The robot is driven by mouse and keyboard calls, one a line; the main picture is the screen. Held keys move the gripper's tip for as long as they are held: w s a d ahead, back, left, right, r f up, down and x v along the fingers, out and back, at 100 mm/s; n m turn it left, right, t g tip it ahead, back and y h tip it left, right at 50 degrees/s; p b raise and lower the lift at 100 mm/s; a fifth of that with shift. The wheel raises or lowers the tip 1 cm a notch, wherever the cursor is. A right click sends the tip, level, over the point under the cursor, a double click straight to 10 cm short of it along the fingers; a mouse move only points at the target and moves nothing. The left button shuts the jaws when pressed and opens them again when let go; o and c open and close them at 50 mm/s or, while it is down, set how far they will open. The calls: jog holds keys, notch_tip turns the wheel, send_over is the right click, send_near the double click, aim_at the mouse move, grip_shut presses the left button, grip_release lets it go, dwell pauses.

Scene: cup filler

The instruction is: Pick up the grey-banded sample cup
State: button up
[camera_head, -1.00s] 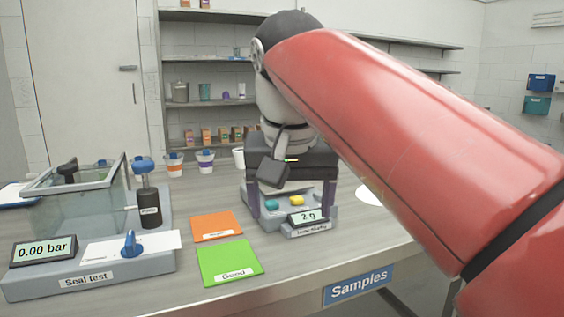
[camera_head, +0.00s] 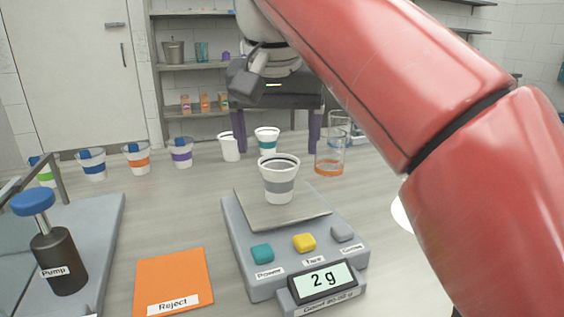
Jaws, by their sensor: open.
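The grey-banded sample cup (camera_head: 279,188) stands upright on the pan of the scale (camera_head: 236,230). The scale's display (camera_head: 320,280) reads 2 g. My gripper (camera_head: 278,140) hangs behind and above the cup with its two purple-grey fingers apart. It is open and empty. A white cup with a teal band (camera_head: 267,141) stands on the bench between the fingers as seen here, farther back. A plain white cup (camera_head: 229,147) stands near the left finger. I cannot tell the exact depth between the fingers and these cups.
Several banded cups with blue content stand in a row at the left, among them a purple-banded cup (camera_head: 181,153). Clear tumblers (camera_head: 330,155) stand at the right. An orange Reject mat (camera_head: 173,282) and a pump (camera_head: 57,262) are at the front left.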

aim_at(279, 162)
jog(key=b+x, duration=0.2)
jog(key=x, duration=0.5)
jog(key=shift+d+f, duration=0.1)
jog(key=shift+f, duration=0.15)
jog(key=shift+c, duration=0.2)
jog(key=c, duration=1)
jog(key=shift+c, duration=0.3)
